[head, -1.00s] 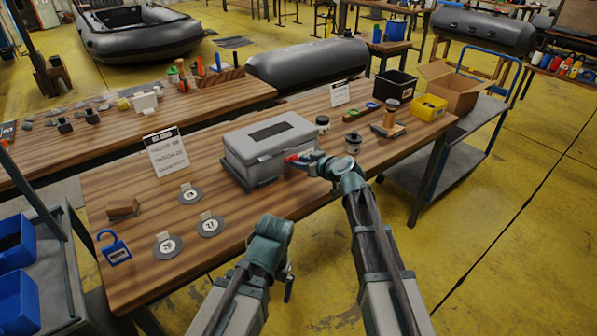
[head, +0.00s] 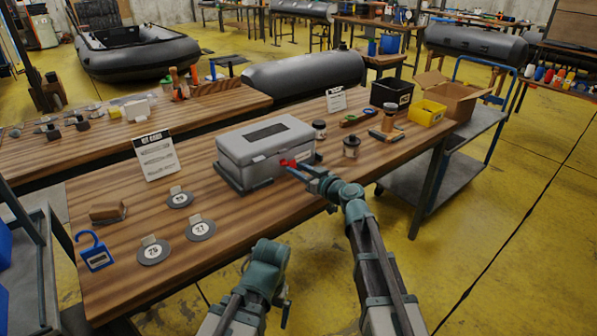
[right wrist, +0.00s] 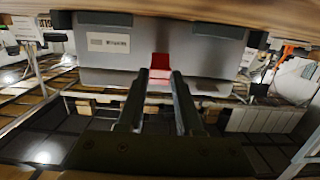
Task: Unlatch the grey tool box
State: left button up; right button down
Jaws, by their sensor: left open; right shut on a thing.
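The grey tool box (head: 234,173) stands on the wooden table (head: 205,245) with its lid down. Its red latch (head: 289,162) is on the front face. My right gripper (head: 296,169) is at the box's front and shut on the red latch. In the right wrist view the latch (right wrist: 160,68) shows between the fingertips (right wrist: 160,77), against the box's grey front (right wrist: 210,65) with a pale label. The fingers partly hide the latch in the head view. My left gripper (head: 285,312) hangs low in front of the table, open and away from the box.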

jog(key=c, duration=0.6)
grip_release()
jog(key=shift+o, duration=0.2)
jog(key=p+v, duration=0.1)
jog(key=v, duration=1.2)
jog(key=shift+s+d+p, duration=0.25)
jog(key=shift+s+p, duration=0.05)
jog(key=shift+s, duration=0.05)
